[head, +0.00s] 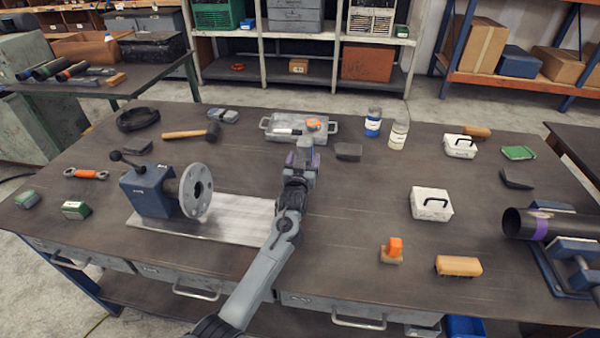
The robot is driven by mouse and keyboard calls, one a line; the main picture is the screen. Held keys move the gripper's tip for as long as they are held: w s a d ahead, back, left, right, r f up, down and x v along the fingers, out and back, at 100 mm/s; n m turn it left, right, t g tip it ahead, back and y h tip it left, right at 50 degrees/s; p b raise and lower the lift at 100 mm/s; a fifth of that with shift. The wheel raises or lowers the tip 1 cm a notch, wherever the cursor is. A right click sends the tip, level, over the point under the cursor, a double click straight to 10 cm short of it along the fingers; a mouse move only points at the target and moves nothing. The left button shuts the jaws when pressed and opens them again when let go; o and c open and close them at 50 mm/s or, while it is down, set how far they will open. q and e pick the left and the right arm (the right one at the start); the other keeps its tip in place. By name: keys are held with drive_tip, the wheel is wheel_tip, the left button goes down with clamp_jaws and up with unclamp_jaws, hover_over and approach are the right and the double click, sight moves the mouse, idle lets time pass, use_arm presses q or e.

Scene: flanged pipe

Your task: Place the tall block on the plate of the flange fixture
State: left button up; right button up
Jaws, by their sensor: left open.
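The flange fixture (148,192) stands at the left of the table, with a blue body, a round grey flange with holes and a flat silver plate (235,212) at its base. The visible part of this plate is bare. My left gripper (305,148) is open, over the near edge of a grey tray (271,125), right of and beyond the fixture. An orange-topped piece (314,123) shows just beyond its tips; whether it touches them I cannot tell. I cannot say for certain which piece is the tall block. My right gripper is not in view.
An orange upright piece on a tan base (393,250), a tan brush (458,266) and a white case (431,204) lie at right. Two bottles (373,122) stand behind. A dark pipe (540,224) rests on a blue stand. The table between my arm and the white case is clear.

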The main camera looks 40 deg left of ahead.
use_arm(q)
drive_tip(key=p+v, duration=0.1)
drive_tip(key=v, duration=0.7)
